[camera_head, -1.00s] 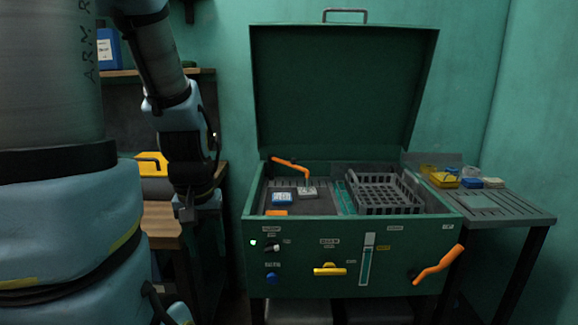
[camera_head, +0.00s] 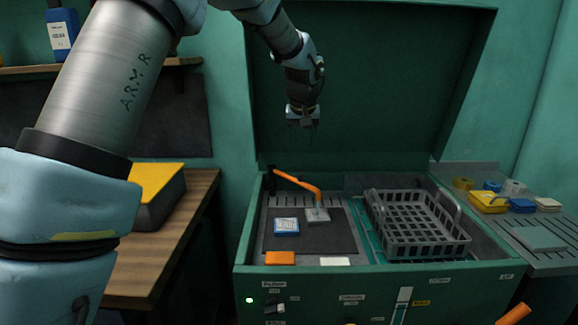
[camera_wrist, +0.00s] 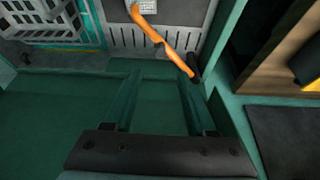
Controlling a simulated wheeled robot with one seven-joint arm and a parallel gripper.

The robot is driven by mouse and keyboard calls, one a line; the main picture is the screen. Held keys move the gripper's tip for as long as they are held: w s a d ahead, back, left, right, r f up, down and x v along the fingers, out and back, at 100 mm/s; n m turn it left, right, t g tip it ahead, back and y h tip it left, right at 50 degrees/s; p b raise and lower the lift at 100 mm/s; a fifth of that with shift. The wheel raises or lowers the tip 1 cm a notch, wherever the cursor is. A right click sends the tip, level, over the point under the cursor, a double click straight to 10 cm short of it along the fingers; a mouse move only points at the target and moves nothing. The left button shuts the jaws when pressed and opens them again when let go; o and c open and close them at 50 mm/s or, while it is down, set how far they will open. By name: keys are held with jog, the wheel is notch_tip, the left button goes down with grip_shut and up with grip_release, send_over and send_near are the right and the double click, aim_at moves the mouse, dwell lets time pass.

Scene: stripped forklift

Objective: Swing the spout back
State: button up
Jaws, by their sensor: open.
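The orange spout (camera_head: 298,183) is a bent bar on a dark pivot at the back left inside the green machine (camera_head: 250,245). Its free end points right and forward, over a small grey block (camera_head: 317,215). My gripper (camera_head: 302,124) hangs above the back of the machine, in front of the raised lid, apart from the spout. In the wrist view my gripper (camera_wrist: 159,80) has its fingers spread with nothing between them. The spout (camera_wrist: 158,38) shows there just beyond the fingertips, its pivot near the right finger.
A grey basket (camera_head: 418,228) fills the machine's right side. A blue-and-white block (camera_head: 286,227) and an orange block (camera_head: 280,258) lie at left. The open lid (camera_head: 375,90) stands behind. A wooden bench (camera_head: 160,255) is left, a side table (camera_head: 550,255) right.

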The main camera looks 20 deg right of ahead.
aim_at(301, 174)
jog(key=p+x, duration=0.2)
jog(key=x, duration=0.8)
jog(key=shift+f+p, duration=0.1)
jog(key=shift+p, duration=0.25)
grip_shut()
dwell(0.9)
